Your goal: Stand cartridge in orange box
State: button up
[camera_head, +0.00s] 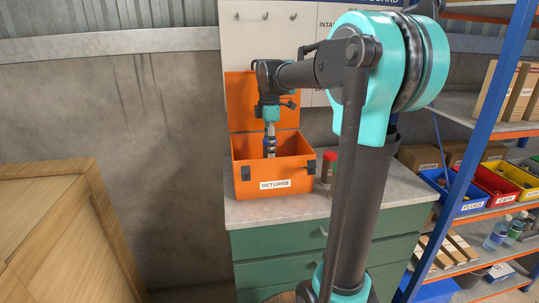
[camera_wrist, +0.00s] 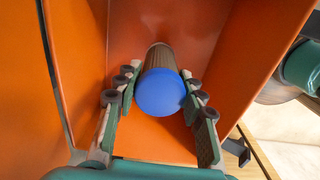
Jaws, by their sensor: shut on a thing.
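The orange box (camera_head: 245,182) labelled RETURNS stands open on the grey worktop, its lid raised at the back. Its orange inner walls fill much of the wrist view (camera_wrist: 255,60). The cartridge (camera_head: 269,148) is a narrow upright cylinder at the box opening, its lower part inside the box. In the wrist view its blue end cap (camera_wrist: 160,92) faces the camera, with a brownish body beyond. My gripper (camera_wrist: 160,95) is shut on the cartridge, one finger on each side. In the head view my gripper (camera_head: 270,128) points down over the box. Whether the cartridge's bottom touches the floor is hidden.
A jar with a red lid (camera_head: 329,167) stands on the worktop (camera_head: 300,208) close to the box's right side. A wooden crate (camera_head: 60,230) is at the left. Shelving with blue, red and yellow bins (camera_head: 460,195) is at the right.

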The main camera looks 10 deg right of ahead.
jog(key=shift+f, duration=1.45)
jog(key=o, duration=1.2)
jog(key=shift+f, duration=0.1)
notch_tip(320, 180, up, 12)
jog(key=shift+r, duration=0.15)
